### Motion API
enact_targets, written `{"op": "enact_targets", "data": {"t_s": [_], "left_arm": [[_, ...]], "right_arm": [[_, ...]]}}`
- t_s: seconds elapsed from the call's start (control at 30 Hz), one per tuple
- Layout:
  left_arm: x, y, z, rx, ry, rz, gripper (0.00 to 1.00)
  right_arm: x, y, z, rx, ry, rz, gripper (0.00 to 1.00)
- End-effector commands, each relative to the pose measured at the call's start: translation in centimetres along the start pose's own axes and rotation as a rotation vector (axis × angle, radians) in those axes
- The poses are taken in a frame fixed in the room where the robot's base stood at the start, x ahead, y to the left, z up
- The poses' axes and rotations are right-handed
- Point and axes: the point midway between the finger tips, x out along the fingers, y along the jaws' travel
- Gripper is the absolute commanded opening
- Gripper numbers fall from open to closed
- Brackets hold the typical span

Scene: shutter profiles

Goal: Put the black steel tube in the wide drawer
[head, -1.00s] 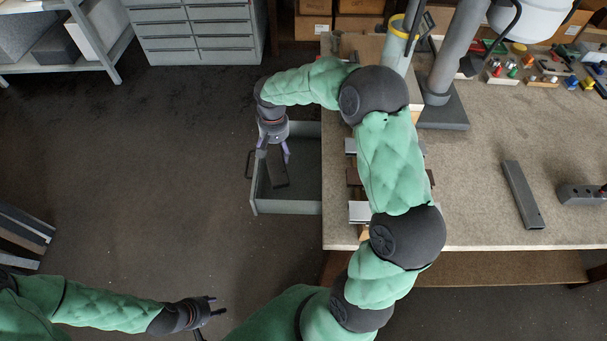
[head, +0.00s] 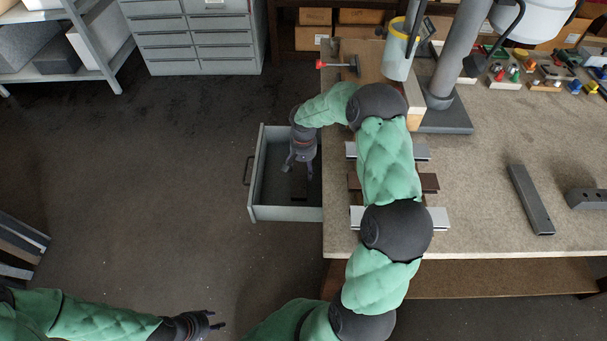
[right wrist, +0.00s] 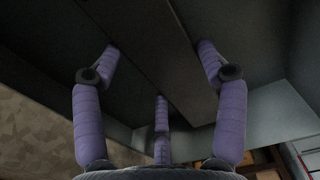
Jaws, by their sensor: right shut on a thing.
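The black steel tube (head: 299,188) is a dark bar inside the open drawer (head: 285,213), which sticks out from the bench's left side. My right gripper (head: 298,171) reaches down into the drawer and is shut on the tube. In the right wrist view the tube (right wrist: 165,60) runs diagonally between the purple fingers, close to dark surfaces. Whether it touches the drawer floor I cannot tell. My left gripper (head: 213,321) is open and empty at the lower left, away from the drawer.
The bench (head: 470,180) carries a dark grey bar (head: 530,200), a steel block (head: 587,198) and several profiles under my right arm. A grey pillar (head: 455,50) on a base stands behind. A red-handled clamp (head: 337,65) lies at the back edge. The floor left of the drawer is clear.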

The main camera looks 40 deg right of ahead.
Motion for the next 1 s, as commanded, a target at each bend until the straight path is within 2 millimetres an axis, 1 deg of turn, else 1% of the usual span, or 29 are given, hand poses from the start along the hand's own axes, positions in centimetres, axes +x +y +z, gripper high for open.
{"op": "enact_targets", "data": {"t_s": [0.03, 0.2, 0.27, 0.5, 0.67, 0.7, 0.73, 0.77, 1.0], "left_arm": [[0.4, -0.1, 0.0, 0.0, 0.0, 0.0, 0.4], [1.1, -0.4, 0.0, 0.0, 0.0, 0.0, 0.4], [1.2, -0.4, 0.0, 0.0, 0.0, 0.0, 0.4], [1.1, -0.4, 0.0, 0.0, 0.0, 0.0, 0.4], [1.4, -0.5, -0.1, 0.0, 0.0, 0.0, 0.4], [1.3, -0.5, 0.0, 0.0, 0.0, 0.0, 0.4], [1.3, -0.5, 0.0, 0.0, 0.0, 0.0, 0.4], [1.3, -0.5, 0.0, 0.0, 0.0, 0.0, 0.4], [1.3, -0.5, 0.0, 0.0, 0.0, 0.0, 0.4]], "right_arm": [[1.0, 0.0, 0.1, 0.0, -0.002, 0.001, 0.15], [3.4, 0.0, 0.0, 0.001, -0.001, 0.0, 0.15], [3.7, 0.0, 0.0, 0.001, 0.0, 0.0, 0.15], [3.6, 0.0, 0.0, 0.001, 0.001, 0.0, 0.15], [4.0, 0.0, 0.0, 0.0, 0.0, 0.0, 0.15], [4.0, 0.0, 0.1, 0.0, -0.002, 0.0, 0.84], [4.0, 0.0, 0.1, 0.0, -0.003, 0.001, 0.92], [4.0, 0.0, 0.1, 0.0, -0.003, 0.001, 0.96], [4.0, 0.0, 0.1, 0.0, -0.002, 0.001, 0.96]]}}
